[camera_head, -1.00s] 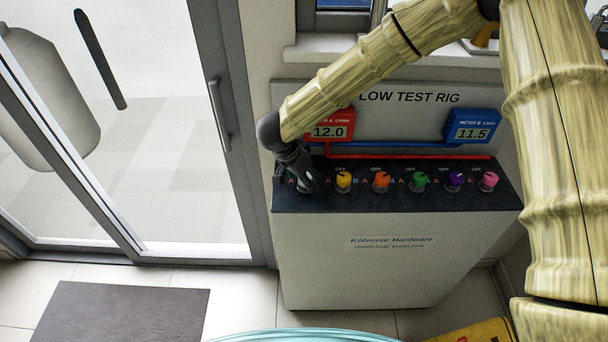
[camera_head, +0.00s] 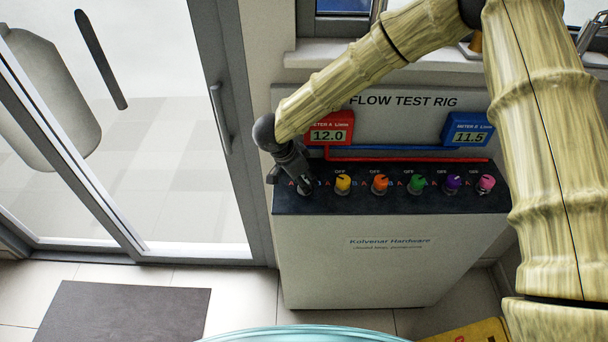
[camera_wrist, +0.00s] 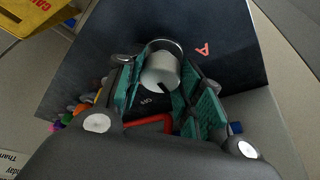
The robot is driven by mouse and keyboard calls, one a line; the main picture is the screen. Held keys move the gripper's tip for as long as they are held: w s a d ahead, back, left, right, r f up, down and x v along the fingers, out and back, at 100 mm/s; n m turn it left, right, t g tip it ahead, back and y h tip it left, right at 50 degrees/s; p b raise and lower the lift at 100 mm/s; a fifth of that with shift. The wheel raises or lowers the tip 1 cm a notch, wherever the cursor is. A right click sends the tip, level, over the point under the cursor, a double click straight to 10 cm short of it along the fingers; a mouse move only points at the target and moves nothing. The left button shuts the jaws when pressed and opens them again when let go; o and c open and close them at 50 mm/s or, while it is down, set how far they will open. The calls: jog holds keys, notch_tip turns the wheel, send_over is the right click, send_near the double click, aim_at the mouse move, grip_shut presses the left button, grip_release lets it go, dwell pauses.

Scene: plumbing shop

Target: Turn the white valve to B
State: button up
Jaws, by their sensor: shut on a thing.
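The white valve (camera_wrist: 160,72) shows in the wrist view as a round white knob on the dark panel top. A short dark mark on it faces the lower side, near the OFF label (camera_wrist: 147,101). A red letter A (camera_wrist: 203,49) is printed at its upper right; its B label is hidden. My gripper (camera_wrist: 165,85) has its teal-padded fingers on both sides of the knob and is shut on it. In the head view my gripper (camera_head: 304,184) points down at the left end of the valve row and mostly hides the white valve.
Yellow (camera_head: 343,183), orange (camera_head: 380,184), green (camera_head: 417,184), purple and pink valves stand in a row to the right. Behind them are a red meter (camera_head: 329,128) reading 12.0 and a blue meter (camera_head: 468,130) reading 11.5. A glass door is at left.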

jog(key=m+g+p, duration=0.1)
jog(key=m, duration=0.1)
jog(key=m+p, duration=0.1)
jog(key=m, duration=0.1)
jog(key=shift+w+a+r+m+g+h, duration=0.1)
jog(key=shift+w+r+m+g+h, duration=0.05)
jog(key=shift+m+g+h, duration=0.2)
jog(key=shift+w+m+g+p, duration=0.1)
jog(key=shift+m+g+p, duration=0.85)
jog(key=shift+m, duration=1.5)
jog(key=o, duration=1)
jog(key=v, duration=1.1)
jog(key=shift+r, duration=0.4)
jog(key=shift+w+a, duration=0.1)
jog(key=shift+w, duration=0.05)
